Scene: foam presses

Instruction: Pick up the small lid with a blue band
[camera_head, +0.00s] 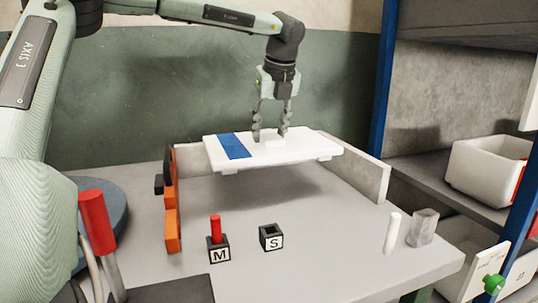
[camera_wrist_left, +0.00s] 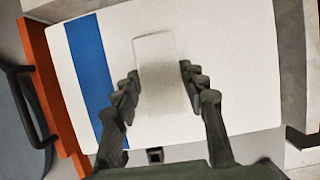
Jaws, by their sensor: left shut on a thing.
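The small lid (camera_head: 308,150) is a flat white board with a blue band (camera_head: 234,146) across its left part. My left gripper (camera_head: 270,136) comes down from above and is shut on the lid's handle. The lid hangs roughly level above the table, with a shadow beneath it. In the left wrist view, the fingers of my left gripper (camera_wrist_left: 158,88) stand on both sides of the pale raised handle (camera_wrist_left: 154,62), and the blue band (camera_wrist_left: 90,60) is to their left. My right gripper is not in view.
An orange frame (camera_head: 171,200) stands left of the lid, a low grey wall (camera_head: 362,176) right and behind. Black blocks marked M (camera_head: 218,250), holding a red peg (camera_head: 215,228), and S (camera_head: 271,238) sit in front. A white cylinder (camera_head: 392,233) and translucent piece (camera_head: 423,228) stand front right.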

